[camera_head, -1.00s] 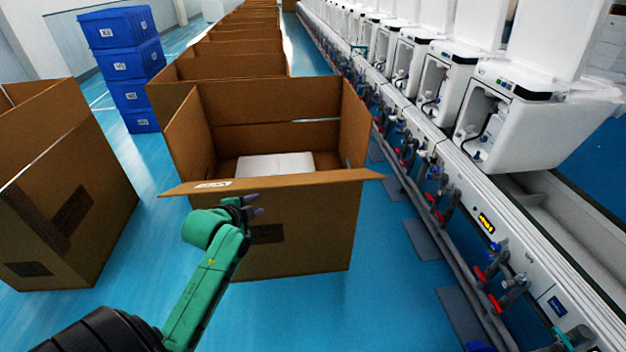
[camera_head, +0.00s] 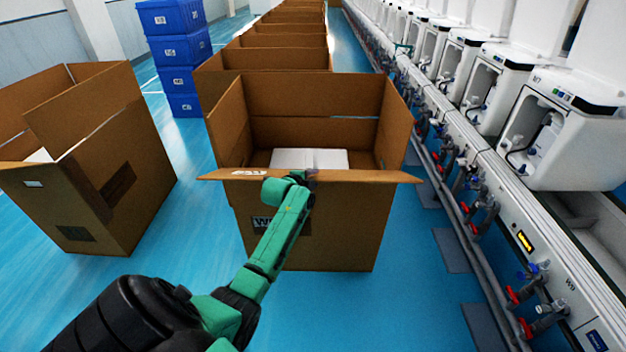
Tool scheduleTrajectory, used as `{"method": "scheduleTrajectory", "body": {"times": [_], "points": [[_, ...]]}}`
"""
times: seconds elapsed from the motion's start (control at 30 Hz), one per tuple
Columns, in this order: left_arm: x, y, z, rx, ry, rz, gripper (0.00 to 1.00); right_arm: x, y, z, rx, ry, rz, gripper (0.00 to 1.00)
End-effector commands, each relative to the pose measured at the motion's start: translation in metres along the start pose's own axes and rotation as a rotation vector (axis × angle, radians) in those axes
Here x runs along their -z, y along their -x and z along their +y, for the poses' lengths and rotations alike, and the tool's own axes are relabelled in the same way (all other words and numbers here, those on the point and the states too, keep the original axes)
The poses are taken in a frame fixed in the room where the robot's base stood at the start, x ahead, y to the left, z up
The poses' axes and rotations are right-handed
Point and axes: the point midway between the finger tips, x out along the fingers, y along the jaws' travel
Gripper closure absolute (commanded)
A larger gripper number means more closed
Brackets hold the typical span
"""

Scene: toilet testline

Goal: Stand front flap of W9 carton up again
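The W9 carton (camera_head: 335,235) is an open brown box in the middle of the head view, with a partly hidden label on its front. Its back and side flaps stand up. Its front flap (camera_head: 365,178) leans outward, seen nearly edge-on as a wide strip along the front rim. A white object (camera_head: 308,158) lies inside. My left gripper (camera_head: 308,177) is at the flap, left of its middle. Its fingers are small and mostly hidden by the green wrist, so I cannot tell whether they touch the flap or how far apart they are. My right gripper is out of view.
Another open carton (camera_head: 95,190) stands at the left. More cartons (camera_head: 275,60) line up behind. Blue crates (camera_head: 180,60) are stacked at the back left. A line of white toilet units (camera_head: 570,130) with pipes and red-handled valves runs along the right. Blue floor is clear in front.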

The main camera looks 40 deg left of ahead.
Motion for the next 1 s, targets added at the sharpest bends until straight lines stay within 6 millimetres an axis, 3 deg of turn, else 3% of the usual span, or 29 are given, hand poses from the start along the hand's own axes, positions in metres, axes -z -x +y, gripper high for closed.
{"method": "scheduleTrajectory", "body": {"times": [0.1,0.2,1.0], "points": [[0.0001,0.0003,0.0000,0.000,0.000,0.000,0.61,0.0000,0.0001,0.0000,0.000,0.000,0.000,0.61],[0.0000,0.0004,0.0000,0.000,0.001,0.000,0.99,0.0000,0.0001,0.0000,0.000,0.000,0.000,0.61],[-0.0004,0.0006,0.0006,-0.001,0.001,-0.001,1.00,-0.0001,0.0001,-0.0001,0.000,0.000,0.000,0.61]]}}
